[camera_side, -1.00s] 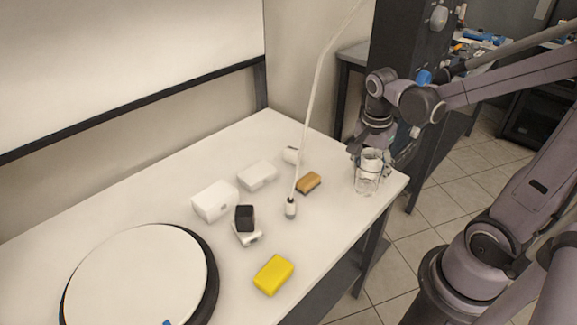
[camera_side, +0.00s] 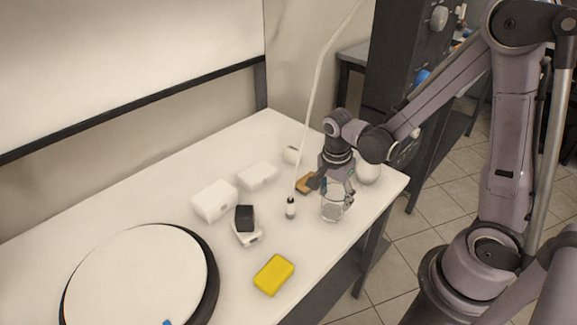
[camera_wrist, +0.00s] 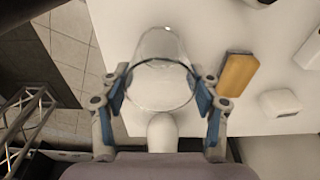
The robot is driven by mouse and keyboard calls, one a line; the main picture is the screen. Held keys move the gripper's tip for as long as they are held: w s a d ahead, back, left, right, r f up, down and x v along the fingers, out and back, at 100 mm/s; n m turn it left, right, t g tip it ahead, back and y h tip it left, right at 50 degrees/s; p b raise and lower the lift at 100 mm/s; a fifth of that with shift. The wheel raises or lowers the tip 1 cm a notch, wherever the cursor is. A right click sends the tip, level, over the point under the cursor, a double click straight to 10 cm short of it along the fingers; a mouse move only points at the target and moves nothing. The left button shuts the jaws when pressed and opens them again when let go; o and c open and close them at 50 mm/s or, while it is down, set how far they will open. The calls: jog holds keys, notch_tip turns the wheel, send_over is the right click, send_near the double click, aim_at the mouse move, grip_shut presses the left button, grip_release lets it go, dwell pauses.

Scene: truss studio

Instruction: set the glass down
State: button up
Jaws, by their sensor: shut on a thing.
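The clear glass (camera_side: 333,210) hangs upright below my gripper (camera_side: 336,186) in the side view, over the right part of the white table. My gripper is shut on it. In the wrist view the glass (camera_wrist: 160,62) lies between the blue-padded fingers of my gripper (camera_wrist: 160,98), one on each side. The side view does not clearly show whether its base touches the table. The fingers partly cover its upper part.
A white rounded object (camera_side: 369,172) stands behind the glass, near the table's right corner. A brown sponge (camera_side: 304,184) lies close left of my gripper.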

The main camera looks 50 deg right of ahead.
jog(key=shift+f, duration=0.25)
jog(key=o, duration=1.4)
jog(key=s+a+r+n+t, duration=0.1)
jog(key=r+n+t, duration=0.1)
jog(key=r+n, duration=0.3)
jog(key=s+a+r+n+t+y, duration=0.1)
jog(key=a+r+n+t, duration=0.1)
jog(key=r+n, duration=0.3)
jog(key=s+a+r+n+t, duration=0.1)
jog(key=a+r+n+t, duration=0.1)
jog(key=r+n, duration=0.3)
jog(key=shift+s+r+n+t, duration=0.2)
jog(key=shift+n+t, duration=0.1)
jog(key=shift+n, duration=0.45)
jog(key=shift+s+r+n+t, duration=0.15)
jog(key=shift+n+t, duration=0.15)
jog(key=shift+n, duration=0.45)
